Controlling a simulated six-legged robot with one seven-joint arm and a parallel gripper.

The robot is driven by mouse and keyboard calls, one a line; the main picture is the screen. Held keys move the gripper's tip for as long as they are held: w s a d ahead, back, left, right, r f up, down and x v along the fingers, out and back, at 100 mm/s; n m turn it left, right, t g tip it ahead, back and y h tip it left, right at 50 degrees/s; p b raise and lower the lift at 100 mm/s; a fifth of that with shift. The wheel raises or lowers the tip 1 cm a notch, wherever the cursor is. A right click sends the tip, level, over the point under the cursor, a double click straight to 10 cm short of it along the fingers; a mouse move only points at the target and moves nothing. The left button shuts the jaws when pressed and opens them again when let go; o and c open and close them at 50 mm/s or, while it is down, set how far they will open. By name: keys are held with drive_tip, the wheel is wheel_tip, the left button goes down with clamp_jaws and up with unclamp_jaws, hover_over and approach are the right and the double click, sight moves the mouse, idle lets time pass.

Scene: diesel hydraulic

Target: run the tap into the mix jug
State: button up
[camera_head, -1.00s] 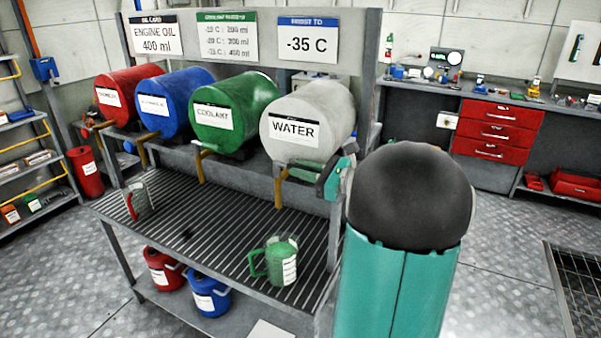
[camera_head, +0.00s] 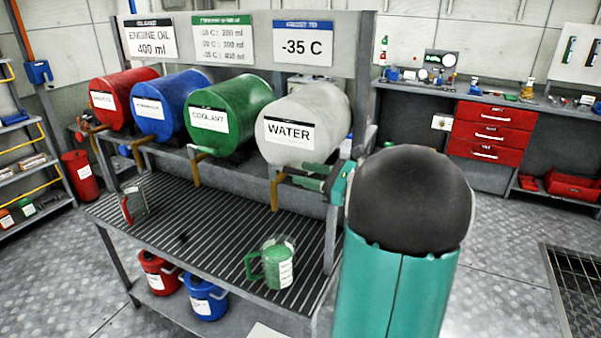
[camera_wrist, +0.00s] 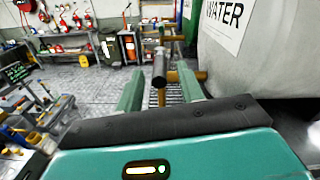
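The white water drum (camera_head: 305,122) lies on the rack at the right of the row, with its brass tap (camera_head: 275,190) pointing down over the slatted bench. My gripper (camera_head: 297,176) is beside this tap. In the wrist view its two green fingers (camera_wrist: 160,88) are apart, with the dark tap handle (camera_wrist: 159,68) and brass tap body (camera_wrist: 188,76) between or just beyond them. I cannot tell whether they touch. The clear jug with a green handle (camera_head: 272,263) stands upright on the slatted bench (camera_head: 215,235), below and slightly in front of the water tap. No stream is visible.
Red (camera_head: 122,98), blue (camera_head: 170,105) and green coolant (camera_head: 228,112) drums lie left of the water drum. A red-handled jug (camera_head: 134,204) stands at the bench's left. Red and blue cans sit below. A workbench with red drawers (camera_head: 490,130) is behind at right.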

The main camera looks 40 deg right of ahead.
drive_tip(key=v, duration=1.1)
drive_tip(key=shift+s, duration=0.15)
drive_tip(key=shift+c, duration=0.2)
